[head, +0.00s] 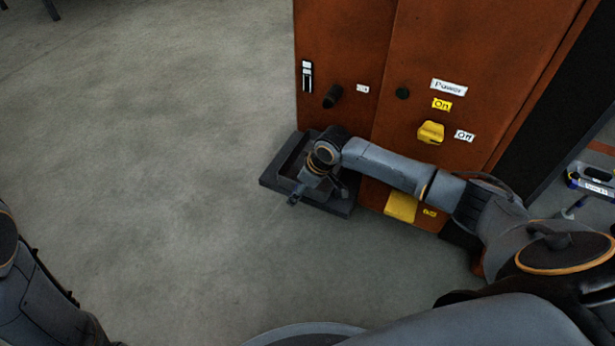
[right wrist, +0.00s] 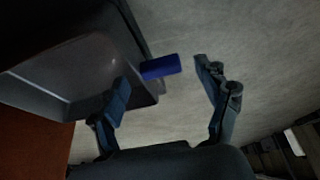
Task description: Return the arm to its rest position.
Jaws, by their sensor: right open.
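My right arm reaches in from the right across the front of the brown cabinet (head: 345,50) in the head view. Its right gripper (head: 297,196) points down over the dark tray (head: 272,181) at the cabinet's foot. In the right wrist view the fingers of the right gripper (right wrist: 163,80) are spread apart with nothing held. A small blue piece (right wrist: 161,67) shows between the fingertips, by the edge of the grey tray (right wrist: 145,99); I cannot tell whether it touches the tray. Part of my left arm shows at the lower left of the head view; its gripper is out of frame.
The cabinet front carries a black knob (head: 332,96), a yellow switch (head: 431,132) between On and Off labels, and a lower yellow part (head: 400,207). Blue-and-white items (head: 592,180) stand at the far right. The grey floor (head: 150,150) on the left is clear.

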